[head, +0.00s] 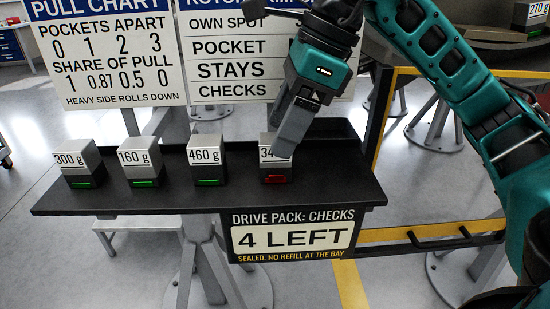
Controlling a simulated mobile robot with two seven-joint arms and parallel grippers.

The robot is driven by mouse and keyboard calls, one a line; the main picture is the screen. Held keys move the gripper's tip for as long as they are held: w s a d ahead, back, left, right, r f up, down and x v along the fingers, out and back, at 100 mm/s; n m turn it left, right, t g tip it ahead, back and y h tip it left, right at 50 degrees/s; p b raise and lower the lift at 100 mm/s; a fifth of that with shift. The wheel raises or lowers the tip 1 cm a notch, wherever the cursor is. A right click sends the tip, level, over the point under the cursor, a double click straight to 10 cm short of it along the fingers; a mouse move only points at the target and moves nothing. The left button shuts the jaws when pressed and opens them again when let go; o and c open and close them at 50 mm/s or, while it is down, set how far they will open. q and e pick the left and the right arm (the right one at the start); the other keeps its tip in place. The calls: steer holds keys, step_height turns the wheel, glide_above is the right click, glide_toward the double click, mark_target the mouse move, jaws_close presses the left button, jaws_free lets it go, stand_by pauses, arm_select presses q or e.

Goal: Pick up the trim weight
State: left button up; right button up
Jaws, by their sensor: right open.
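Several trim weights stand in a row on a black shelf (110,203). From the left they are a 300 g weight (82,170), a 160 g weight (142,168) and a 460 g weight (207,165), each on a base with a green light. At the right is a weight (272,172) with a red light; its label starts with "34" and the rest is hidden behind my right gripper. My right gripper (285,148) is open and comes down from above at this weight's right side, overlapping it in the picture. Whether it touches cannot be told. My left gripper is not in view.
A sign (292,238) reading "DRIVE PACK: CHECKS 4 LEFT" hangs under the shelf's front. A pull chart (110,50) and another board (228,60) stand behind. A yellow frame (400,246) is at the right. A 270 g weight (535,14) sits at the top right.

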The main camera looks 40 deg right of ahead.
mark_target(275, 158)
steer(key=x, duration=0.5)
steer(key=shift+w, duration=0.15)
jaws_close()
stand_by(0.4)
